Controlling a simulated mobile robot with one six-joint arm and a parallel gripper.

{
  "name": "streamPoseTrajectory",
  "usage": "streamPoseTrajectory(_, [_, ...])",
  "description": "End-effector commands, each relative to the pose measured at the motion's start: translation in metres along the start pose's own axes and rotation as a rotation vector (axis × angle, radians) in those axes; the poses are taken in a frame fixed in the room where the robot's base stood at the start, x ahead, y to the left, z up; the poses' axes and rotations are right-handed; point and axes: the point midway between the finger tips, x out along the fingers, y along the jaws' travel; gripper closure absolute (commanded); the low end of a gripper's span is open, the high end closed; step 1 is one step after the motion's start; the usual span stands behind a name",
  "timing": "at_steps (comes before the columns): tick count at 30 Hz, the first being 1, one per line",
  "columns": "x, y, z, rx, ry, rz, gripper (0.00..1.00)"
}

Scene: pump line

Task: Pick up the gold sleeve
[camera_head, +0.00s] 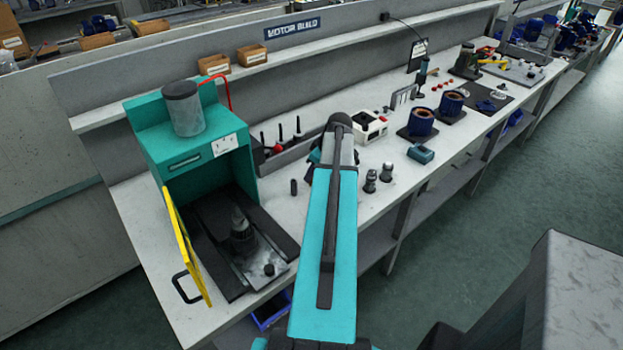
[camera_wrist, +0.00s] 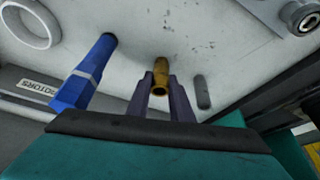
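The gold sleeve (camera_wrist: 161,73) stands on the light bench top in the wrist view, its open end towards the camera. My gripper (camera_wrist: 160,79) has one dark finger on each side of it, with the fingertips partway down its length. The fingers lie very close to the sleeve; I cannot tell whether they touch it. In the head view my own arm hides the sleeve and the fingers.
In the wrist view a blue tool (camera_wrist: 88,72) stands left of the sleeve and a dark grey peg (camera_wrist: 202,92) to the right. In the head view a green press with a yellow door (camera_head: 187,245) is left of my arm. Two grey fittings (camera_head: 378,177) stand right of it.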

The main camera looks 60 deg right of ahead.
Motion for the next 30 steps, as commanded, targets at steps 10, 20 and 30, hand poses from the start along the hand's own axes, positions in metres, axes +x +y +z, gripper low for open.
streamPoseTrajectory(10, [0.000,0.000,0.000,0.000,0.000,0.000,0.93])
streamPoseTrajectory(20, [-0.013,0.001,-0.005,0.000,0.001,0.002,0.93])
streamPoseTrajectory(30, [-0.047,0.001,-0.020,0.000,0.001,0.003,0.93])
